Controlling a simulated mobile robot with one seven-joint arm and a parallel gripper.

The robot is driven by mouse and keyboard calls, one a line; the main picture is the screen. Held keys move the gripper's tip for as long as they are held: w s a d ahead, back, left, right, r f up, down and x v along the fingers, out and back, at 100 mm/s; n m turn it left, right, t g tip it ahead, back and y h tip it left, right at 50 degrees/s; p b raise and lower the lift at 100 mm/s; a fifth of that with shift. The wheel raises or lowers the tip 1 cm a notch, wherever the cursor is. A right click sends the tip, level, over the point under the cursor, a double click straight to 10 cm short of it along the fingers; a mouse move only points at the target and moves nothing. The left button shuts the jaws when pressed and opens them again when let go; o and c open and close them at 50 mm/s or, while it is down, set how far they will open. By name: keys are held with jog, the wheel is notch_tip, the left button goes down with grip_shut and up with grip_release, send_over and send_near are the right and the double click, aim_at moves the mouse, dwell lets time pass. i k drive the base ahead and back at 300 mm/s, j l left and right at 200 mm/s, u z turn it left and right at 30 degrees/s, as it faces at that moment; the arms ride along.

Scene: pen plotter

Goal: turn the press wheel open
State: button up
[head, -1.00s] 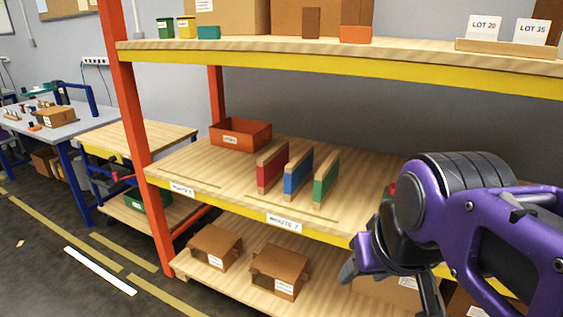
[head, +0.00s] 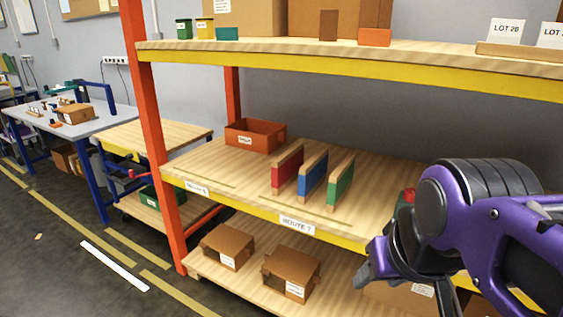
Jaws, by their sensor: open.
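My gripper (head: 408,290) is at the lower right of the head view, in front of the shelf rack, with its fingers apart and nothing seen between them. Part of it runs toward the bottom edge. I cannot make out a press wheel in this view. A workbench (head: 112,122) stands at the far left with a blue frame (head: 96,85), a green piece and small items on it. They are too small to tell whether a press is among them.
The orange-post rack (head: 148,130) fills the middle, with red, blue and green dividers (head: 312,177), an orange bin (head: 255,136) and cardboard boxes (head: 291,272). A wooden-topped cart (head: 155,138) stands between rack and bench. Taped floor (head: 75,230) at the lower left is open.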

aim_at(409, 195)
jog(key=z, duration=0.75)
jog(key=i+j+z, duration=0.35)
jog(key=j, duration=0.2)
jog(key=i+j+z, duration=0.2)
jog(key=j, duration=0.15)
jog(key=i+j+z, duration=0.15)
jog(key=j, duration=0.15)
jog(key=j+u, duration=0.35)
jog(key=j, duration=0.5)
jog(key=l+z, duration=0.4)
jog(key=l, duration=0.25)
jog(key=i, duration=0.05)
